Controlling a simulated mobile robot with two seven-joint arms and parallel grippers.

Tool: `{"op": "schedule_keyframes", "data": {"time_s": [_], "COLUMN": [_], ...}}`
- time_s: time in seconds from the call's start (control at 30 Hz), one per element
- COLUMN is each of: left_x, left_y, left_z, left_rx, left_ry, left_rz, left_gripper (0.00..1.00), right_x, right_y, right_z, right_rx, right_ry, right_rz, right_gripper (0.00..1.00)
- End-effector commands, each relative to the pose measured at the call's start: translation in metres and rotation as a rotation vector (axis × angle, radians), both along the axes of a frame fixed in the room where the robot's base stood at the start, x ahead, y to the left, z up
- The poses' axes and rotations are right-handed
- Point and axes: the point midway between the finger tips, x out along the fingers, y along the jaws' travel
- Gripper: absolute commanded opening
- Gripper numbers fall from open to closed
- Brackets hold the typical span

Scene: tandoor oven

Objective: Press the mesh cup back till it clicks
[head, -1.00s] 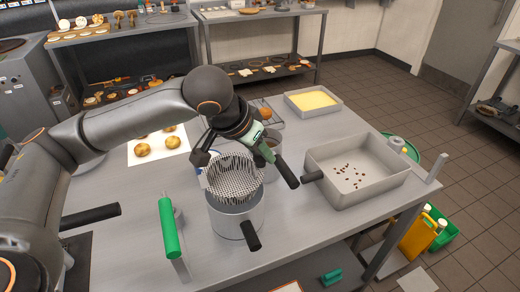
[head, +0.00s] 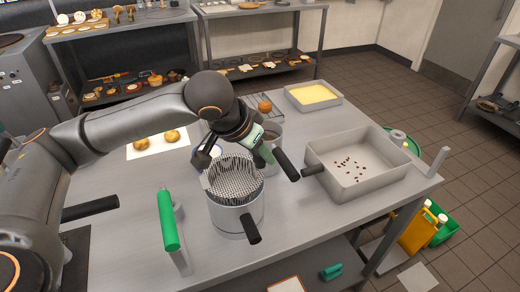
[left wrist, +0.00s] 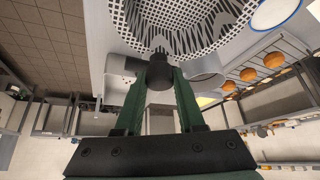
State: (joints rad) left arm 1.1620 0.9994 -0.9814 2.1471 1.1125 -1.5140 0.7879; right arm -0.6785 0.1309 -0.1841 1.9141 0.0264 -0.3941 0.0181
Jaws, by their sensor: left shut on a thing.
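The mesh cup (head: 232,178), a perforated metal basket, sits partly inside the round metal pot (head: 232,217), its upper part showing above the pot's rim. The pot has a black handle (head: 250,228) toward the front. My left gripper (head: 266,148) is above and to the right of the cup. In the left wrist view, its green fingers (left wrist: 158,88) are closed around a dark round grip (left wrist: 158,72) beside the mesh cup (left wrist: 190,22). How far the cup is seated is hidden by the pot wall. My right gripper is not in view.
A grey tray with dark bits (head: 385,178) lies to the right, and a tray of yellow stuff (head: 313,96) is behind. Brown rounds lie on a white sheet (head: 145,153). The table front is mostly clear.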

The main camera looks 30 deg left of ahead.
Motion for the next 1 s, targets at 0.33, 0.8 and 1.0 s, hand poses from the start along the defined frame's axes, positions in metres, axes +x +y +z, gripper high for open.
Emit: {"op": "schedule_keyframes", "data": {"time_s": [0.33,0.8,1.0], "left_x": [0.0,0.0,0.0], "left_y": [0.0,0.0,0.0], "left_z": [-0.009,-0.021,-0.026], "left_rx": [0.0,-0.001,0.0], "left_ry": [-0.001,-0.001,-0.001], "left_rz": [0.0,-0.001,0.0], "left_gripper": [0.0,0.0,0.0], "right_x": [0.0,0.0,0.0], "right_y": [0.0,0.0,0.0], "right_z": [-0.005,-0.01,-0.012], "right_rx": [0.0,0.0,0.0], "right_ry": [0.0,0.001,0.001], "right_rz": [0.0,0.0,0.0], "right_gripper": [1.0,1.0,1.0]}}
